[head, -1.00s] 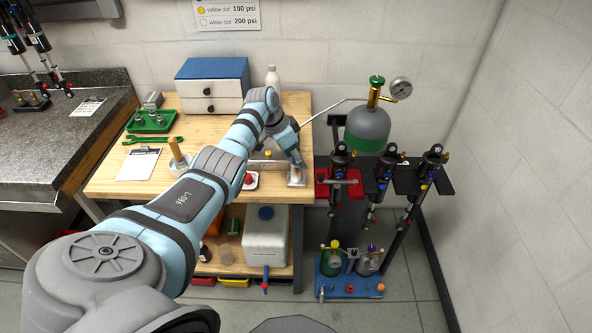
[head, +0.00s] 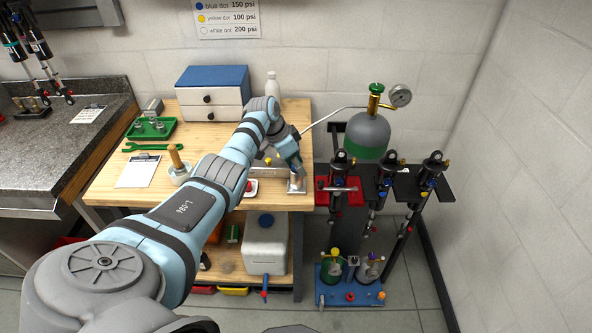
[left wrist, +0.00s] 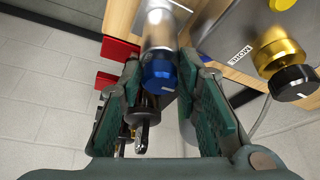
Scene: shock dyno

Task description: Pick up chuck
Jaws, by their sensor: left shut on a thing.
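The chuck (left wrist: 158,32) is a silver cylinder with a blue knurled knob at its near end, seen between my fingers in the left wrist view. My left gripper (left wrist: 160,62) is shut on it, with one green-grey finger pad on each side. My right gripper is not in view.
A green-and-grey gas cylinder (head: 367,130) with a thin hose stands right of the bench (head: 225,140). Several shocks (head: 385,180) hang from a rack beside it.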

